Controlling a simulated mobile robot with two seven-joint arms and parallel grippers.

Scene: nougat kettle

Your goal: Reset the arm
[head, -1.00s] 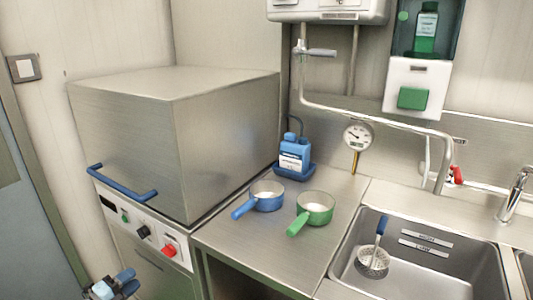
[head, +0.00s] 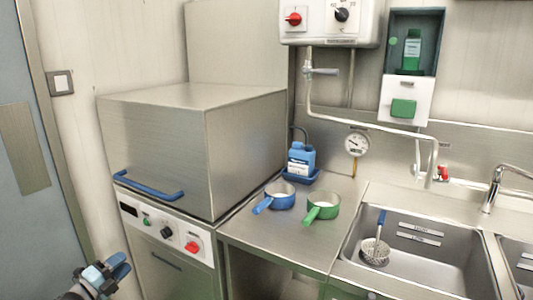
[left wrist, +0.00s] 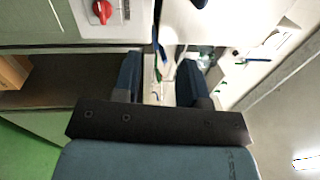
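My left gripper (head: 118,268) shows at the lower left of the head view, below and in front of the steel hood with the blue handle. In the left wrist view its two dark fingers (left wrist: 158,80) stand apart with a gap between them, and nothing is held. The gripper is clear of the counter and pans. My right gripper does not show clearly in any view.
The hooded machine (head: 160,140) with its blue bar handle (head: 148,187) stands nearest the left gripper. A blue pan (head: 280,200), a green pan (head: 322,207) and a blue bottle (head: 300,160) stand on the counter. A strainer (head: 375,252) lies in the sink (head: 420,268).

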